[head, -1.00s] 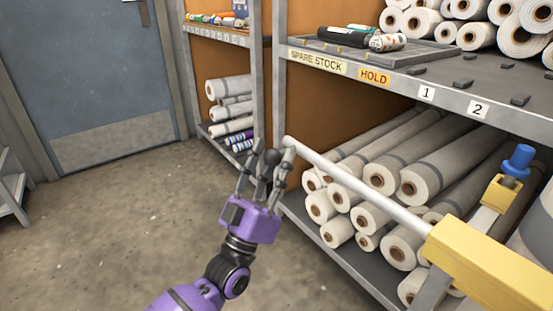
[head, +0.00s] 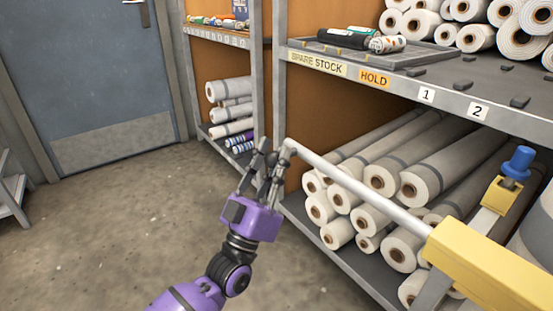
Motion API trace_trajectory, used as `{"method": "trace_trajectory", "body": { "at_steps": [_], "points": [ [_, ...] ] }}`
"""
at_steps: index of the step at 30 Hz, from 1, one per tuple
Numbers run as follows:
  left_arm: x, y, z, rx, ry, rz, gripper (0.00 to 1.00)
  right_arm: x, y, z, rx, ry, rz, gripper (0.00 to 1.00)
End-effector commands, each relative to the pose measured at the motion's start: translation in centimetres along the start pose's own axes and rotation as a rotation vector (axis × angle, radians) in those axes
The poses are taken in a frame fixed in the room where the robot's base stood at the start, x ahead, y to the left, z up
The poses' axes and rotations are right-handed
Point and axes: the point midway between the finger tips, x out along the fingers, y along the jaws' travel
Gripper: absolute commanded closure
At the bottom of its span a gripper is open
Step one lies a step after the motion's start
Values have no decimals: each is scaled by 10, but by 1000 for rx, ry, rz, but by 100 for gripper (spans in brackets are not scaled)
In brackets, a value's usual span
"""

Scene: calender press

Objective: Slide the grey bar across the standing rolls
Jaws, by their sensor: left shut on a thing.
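The grey bar (head: 365,190) is a slim, light rod. It slants from a yellow housing (head: 490,268) at the lower right up and left to its free end in front of the shelf post. My left gripper (head: 270,160), with dark fingers and a purple body, is shut on the bar's free end; the fingers partly hide the grip. Several pale rolls with brown cores (head: 384,178) lie stacked on the lower shelf behind the bar. A large pale roll (head: 541,232) is cut off at the right edge, partly behind the housing. My right gripper is not in view.
A blue knob (head: 517,162) tops a yellow bracket on the right. The upper shelf edge (head: 400,88) carries SPARE STOCK and HOLD labels, with a tray (head: 400,60) above. A grey shelf post (head: 280,100) stands close behind my gripper. The floor (head: 120,220) on the left is clear.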

Motion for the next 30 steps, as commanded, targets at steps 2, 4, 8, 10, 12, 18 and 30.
{"method": "trace_trajectory", "body": {
  "at_steps": [2, 4, 8, 10, 12, 18, 30],
  "points": [
    [-3, 0, 4, 0, -10, -2, 100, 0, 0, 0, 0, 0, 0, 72],
    [-4, 2, 4, -1, -11, -3, 100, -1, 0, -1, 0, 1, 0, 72],
    [-7, 15, 4, -2, -13, -4, 100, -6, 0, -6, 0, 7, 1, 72],
    [-10, 27, 3, -4, -14, -4, 100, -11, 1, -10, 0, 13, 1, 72],
    [-14, 44, 3, -5, -14, -5, 100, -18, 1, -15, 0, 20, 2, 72],
    [-30, 105, 2, -6, -16, -6, 100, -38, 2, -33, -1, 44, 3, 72],
    [-69, 233, 4, -4, -19, -5, 100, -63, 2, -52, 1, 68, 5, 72]
  ]
}}
